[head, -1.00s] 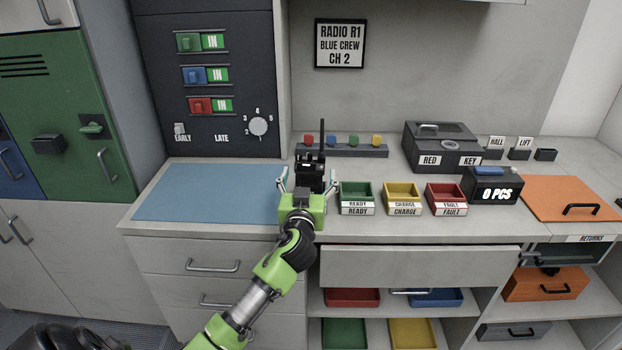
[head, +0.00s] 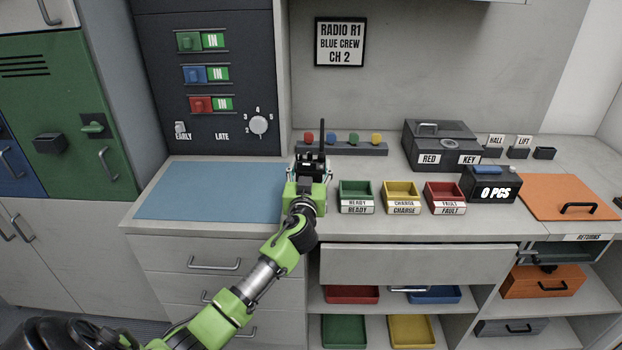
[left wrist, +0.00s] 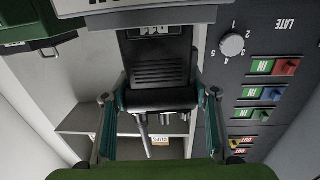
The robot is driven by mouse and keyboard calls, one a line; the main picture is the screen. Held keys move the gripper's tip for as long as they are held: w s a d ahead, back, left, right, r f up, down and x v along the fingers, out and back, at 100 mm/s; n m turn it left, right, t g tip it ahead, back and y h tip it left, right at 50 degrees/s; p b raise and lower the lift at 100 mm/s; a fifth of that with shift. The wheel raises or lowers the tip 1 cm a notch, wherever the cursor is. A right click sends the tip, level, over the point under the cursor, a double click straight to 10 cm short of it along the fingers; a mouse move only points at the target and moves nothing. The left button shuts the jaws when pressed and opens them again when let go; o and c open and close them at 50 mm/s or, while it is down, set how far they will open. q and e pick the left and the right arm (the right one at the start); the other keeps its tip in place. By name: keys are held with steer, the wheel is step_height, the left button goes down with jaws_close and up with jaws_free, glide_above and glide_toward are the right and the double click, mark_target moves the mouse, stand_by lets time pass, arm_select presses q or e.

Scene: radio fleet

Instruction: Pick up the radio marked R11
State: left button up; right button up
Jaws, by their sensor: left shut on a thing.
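A black handheld radio (head: 312,160) with a tall antenna stands upright over the counter, behind the blue mat's right edge and left of the small trays. My left gripper (head: 311,172) is shut on this radio, with one finger on each side. In the left wrist view the radio (left wrist: 160,65) sits between the green fingers of my left gripper (left wrist: 158,98). A small upside-down label on it looks like R11, though it is partly cut off by a pale edge. Its lower part is hidden by the gripper in the head view. My right gripper is not in view.
Green (head: 356,196), yellow (head: 402,197) and red (head: 445,198) trays stand right of the gripper. A grey rack (head: 350,149) with coloured knobs is behind. The blue mat (head: 210,190) is bare. A wall sign (head: 340,43) reads RADIO R1, BLUE CREW, CH 2.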

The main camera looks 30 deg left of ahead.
mark_target(308, 157)
arm_select(q)
steer(key=shift+r, duration=0.1)
steer(key=shift+r+p, duration=0.3)
steer(key=shift+r, duration=0.15)
step_height(308, 157, up, 3)
steer(key=shift+s+a+r+p, duration=0.1)
steer(key=shift+a+p, duration=0.05)
steer(key=shift+p, duration=1)
steer(key=s+a+r+p, duration=0.8)
steer(key=s+r+p, duration=0.1)
steer(key=s+p, duration=0.1)
steer(key=shift+s, duration=0.45)
